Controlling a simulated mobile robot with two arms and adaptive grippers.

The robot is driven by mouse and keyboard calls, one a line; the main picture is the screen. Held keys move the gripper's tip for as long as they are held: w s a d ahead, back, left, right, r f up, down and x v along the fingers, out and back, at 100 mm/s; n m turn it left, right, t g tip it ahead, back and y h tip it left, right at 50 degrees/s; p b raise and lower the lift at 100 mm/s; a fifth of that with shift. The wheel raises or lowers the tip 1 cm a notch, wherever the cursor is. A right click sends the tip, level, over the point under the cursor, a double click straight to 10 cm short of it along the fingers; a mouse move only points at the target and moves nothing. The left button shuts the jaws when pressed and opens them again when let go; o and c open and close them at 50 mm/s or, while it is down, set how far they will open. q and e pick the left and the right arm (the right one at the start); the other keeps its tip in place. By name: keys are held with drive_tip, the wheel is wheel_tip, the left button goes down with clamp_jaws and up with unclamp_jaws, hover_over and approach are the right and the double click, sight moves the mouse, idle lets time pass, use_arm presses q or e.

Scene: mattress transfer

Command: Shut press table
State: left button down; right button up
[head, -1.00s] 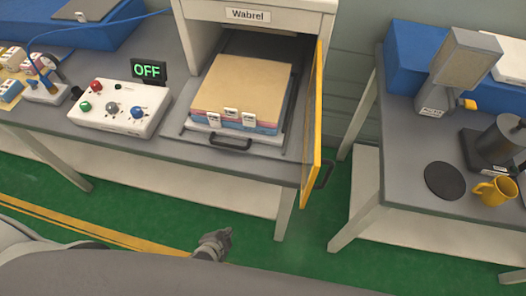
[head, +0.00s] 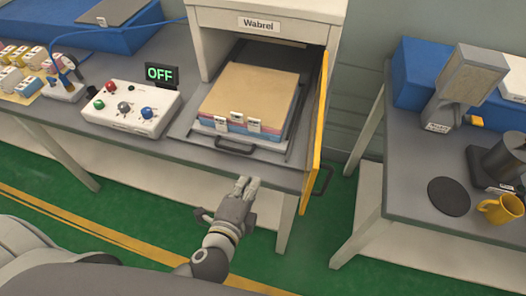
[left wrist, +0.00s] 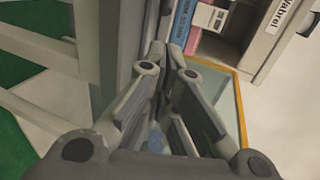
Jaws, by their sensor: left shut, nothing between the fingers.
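The press table (head: 215,140) is a grey sliding plate with a black handle (head: 232,149) at its front edge. It is pulled out of the white press (head: 257,14) labelled Wabrel. A layered stack (head: 250,88) with a tan top and pink and blue sides lies on it. My left gripper (head: 246,186) is shut and empty, below and in front of the handle, apart from it in the head view. Its fingers also show in the left wrist view (left wrist: 167,62), with the stack (left wrist: 184,20) beyond them. My right gripper is not in view.
The yellow-edged press door (head: 317,130) stands open at the right, with its own black handle (head: 322,181). A control box (head: 130,108) and a green OFF display (head: 161,74) stand left of the press. A side table (head: 420,200) holds a yellow mug (head: 499,209).

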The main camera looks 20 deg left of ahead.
sight(266, 146)
use_arm(q)
drive_tip(key=p+x, duration=0.1)
drive_tip(key=x, duration=0.6)
drive_tip(key=r+p+x, duration=0.1)
drive_tip(key=x, duration=0.3)
drive_tip(key=shift+w+f+p, duration=0.1)
drive_tip(key=shift+w+p, duration=0.25)
drive_tip(key=shift+w+f, duration=0.1)
drive_tip(key=shift+w, duration=0.35)
